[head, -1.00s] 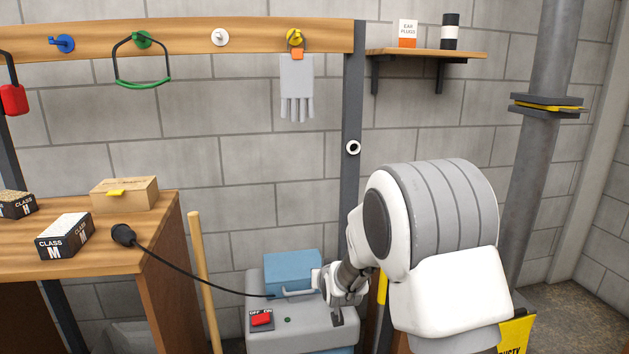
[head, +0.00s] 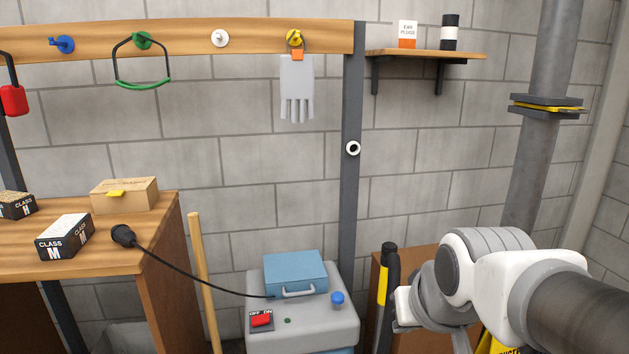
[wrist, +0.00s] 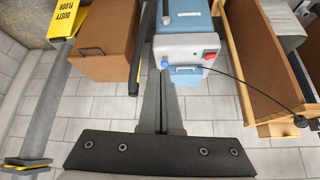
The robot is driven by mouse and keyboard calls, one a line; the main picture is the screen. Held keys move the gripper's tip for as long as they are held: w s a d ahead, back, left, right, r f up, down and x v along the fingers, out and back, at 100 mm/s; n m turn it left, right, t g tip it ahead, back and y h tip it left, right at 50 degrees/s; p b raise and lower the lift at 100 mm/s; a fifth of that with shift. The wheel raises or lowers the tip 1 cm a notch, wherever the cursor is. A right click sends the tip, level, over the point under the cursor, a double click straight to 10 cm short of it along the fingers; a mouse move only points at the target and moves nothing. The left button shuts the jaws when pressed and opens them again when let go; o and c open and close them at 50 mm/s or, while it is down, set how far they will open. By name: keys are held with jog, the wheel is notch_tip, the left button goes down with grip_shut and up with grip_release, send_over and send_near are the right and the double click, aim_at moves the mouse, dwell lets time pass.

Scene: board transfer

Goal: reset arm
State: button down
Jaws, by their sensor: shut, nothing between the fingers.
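My gripper (wrist: 162,75) is shut and empty in the wrist view, its two dark fingers together above the tiled floor. In the head view my arm is at the lower right, its hand beside a black and yellow handle; the fingers cannot be made out there. A grey machine (head: 318,328) stands left of my arm, with a red switch (head: 261,319), a blue knob (head: 337,298) and a blue lidded top (head: 295,272). The machine also shows in the wrist view (wrist: 179,45), beyond the fingertips.
A brown cabinet (wrist: 105,40) and a black and yellow handle (head: 384,290) are close to my arm. A wooden bench (head: 90,262) with boxes is at left, and a cable runs from it to the machine. A shelf (head: 425,54) and a grey pipe (head: 545,60) are at right.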

jog(key=s+d+g, duration=0.1)
jog(key=s, duration=0.7)
notch_tip(320, 180, up, 26)
jog(key=p, duration=2.6)
jog(key=shift+s+d+f, duration=0.15)
jog(key=shift+s+f, duration=0.1)
jog(key=shift+s, duration=0.05)
